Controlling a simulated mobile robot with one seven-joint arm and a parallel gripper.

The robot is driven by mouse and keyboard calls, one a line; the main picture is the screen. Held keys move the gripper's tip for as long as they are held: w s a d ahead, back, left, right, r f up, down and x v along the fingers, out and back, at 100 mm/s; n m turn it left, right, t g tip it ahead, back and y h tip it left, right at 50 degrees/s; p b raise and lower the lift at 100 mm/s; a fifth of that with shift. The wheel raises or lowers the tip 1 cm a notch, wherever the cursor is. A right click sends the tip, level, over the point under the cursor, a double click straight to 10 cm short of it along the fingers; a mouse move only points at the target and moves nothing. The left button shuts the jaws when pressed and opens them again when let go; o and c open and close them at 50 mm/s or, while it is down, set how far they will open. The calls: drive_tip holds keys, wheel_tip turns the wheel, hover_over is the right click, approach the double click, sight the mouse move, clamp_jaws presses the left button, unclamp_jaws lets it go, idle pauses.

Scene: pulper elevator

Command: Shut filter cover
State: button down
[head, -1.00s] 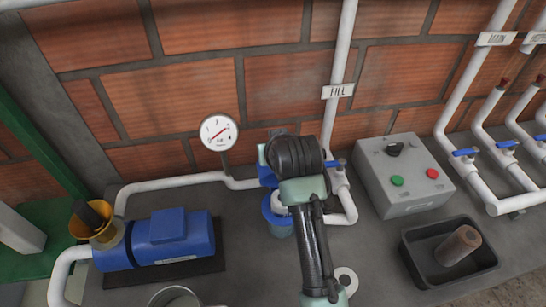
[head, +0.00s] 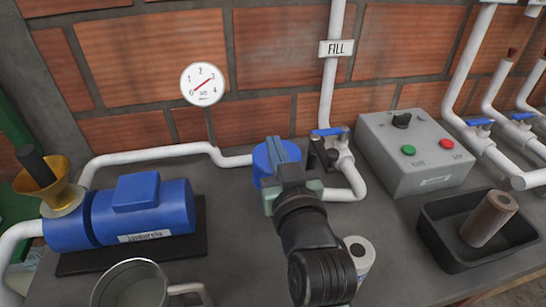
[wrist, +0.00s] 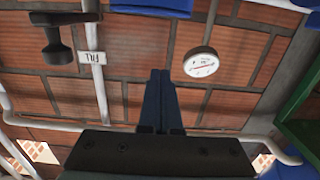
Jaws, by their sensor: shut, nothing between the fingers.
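The blue filter cover (head: 263,160) shows in the head view at the end of the white pipe, as a rounded blue shape partly behind my gripper. My gripper (head: 284,150) is in front of it and overlaps its right side in the picture. I cannot tell whether they touch. The wrist view shows my dark fingers (wrist: 160,100) closed together with nothing between them. The filter body below the cover is hidden by my gripper and arm, so I cannot tell whether the cover is shut.
A blue pump (head: 145,210) with a brass funnel (head: 55,190) is at left. A metal mug (head: 130,285) stands in front. A blue-handled valve (head: 328,132) and a grey control box (head: 415,155) are at right, with a black tray (head: 455,255). A white roll (head: 360,250) stands near my arm.

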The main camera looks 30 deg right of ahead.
drive_tip(key=f+b, duration=0.1)
drive_tip(key=b, duration=0.1)
drive_tip(key=s+f+t+b, duration=0.1)
drive_tip(key=b, duration=0.2)
drive_tip(key=s+f+t+b, duration=0.1)
drive_tip(key=f+b, duration=0.1)
drive_tip(key=shift+s+a+b, duration=0.1)
drive_tip(key=shift+a+b, duration=0.2)
drive_tip(key=shift+t+h, duration=0.3)
drive_tip(key=shift+t, duration=0.6)
drive_tip(key=shift+s+a+f+b, duration=0.1)
drive_tip(key=shift+s+f+b, duration=0.5)
drive_tip(key=shift+b, duration=1)
drive_tip(key=shift+s+a+f+b, duration=0.1)
drive_tip(key=shift+s+f+b, duration=0.1)
drive_tip(key=shift+f+b, duration=1.1)
drive_tip(key=shift+s+a+f+b, duration=0.1)
drive_tip(key=shift+s+f+b, duration=0.35)
drive_tip(key=shift+b, duration=1.4)
drive_tip(key=shift+f, duration=0.25)
